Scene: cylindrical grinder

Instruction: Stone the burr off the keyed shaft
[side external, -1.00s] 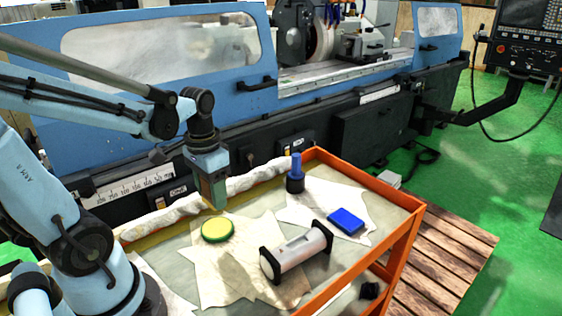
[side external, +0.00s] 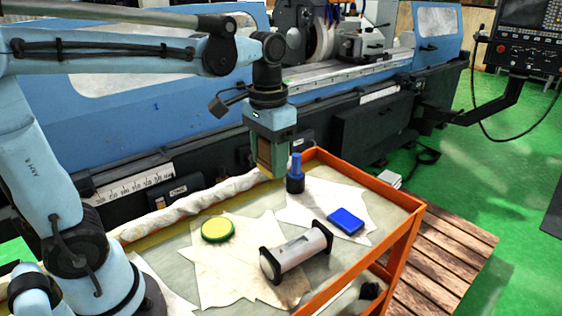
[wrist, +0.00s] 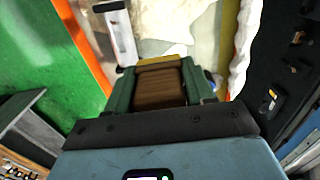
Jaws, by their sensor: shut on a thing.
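The keyed shaft (side external: 296,250) is a silver cylinder with a slot along its top, lying across two black end supports on a cloth. It shows partly in the wrist view (wrist: 121,35), ahead and to the left of the fingers. My gripper (side external: 268,172) is above the far side of the cart, away from the shaft. In the wrist view its green fingers (wrist: 160,88) are shut on a brown block (wrist: 160,82), which looks like the stone. A yellowish strip shows at the block's far end.
The orange-rimmed cart (side external: 395,195) also carries a yellow-topped green tin (side external: 218,229), a blue pad (side external: 345,220) and a blue-topped dark bottle (side external: 295,172), close right of my gripper. A rolled white cloth (side external: 190,205) lies along the back edge. The blue grinder (side external: 170,100) stands behind.

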